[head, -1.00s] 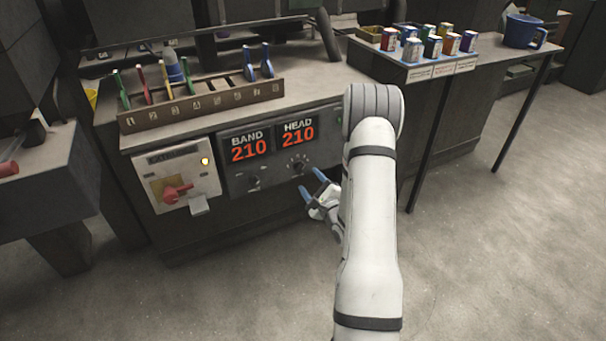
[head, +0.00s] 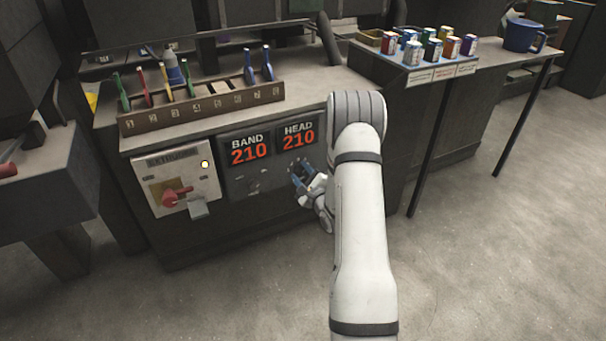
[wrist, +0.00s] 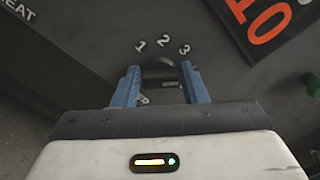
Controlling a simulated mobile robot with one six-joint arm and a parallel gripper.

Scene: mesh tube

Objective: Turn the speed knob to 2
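My gripper (head: 301,176) is at the front of the dark control panel (head: 262,187), below the HEAD display reading 210. In the wrist view its two blue fingers (wrist: 160,84) stand on either side of a dark knob (wrist: 161,70). The fingers are apart, with the knob filling most of the gap; I cannot tell whether they press on it. The numbers 1, 2 (wrist: 163,41) and 3 are printed in an arc beyond the knob. The knob's pointer is not clear. In the head view my gripper partly hides this knob.
A second knob (head: 253,187) sits below the BAND display (head: 249,150). A pale switch box (head: 180,178) with a red handle is further left. A slotted rack (head: 200,108) stands on the bench.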

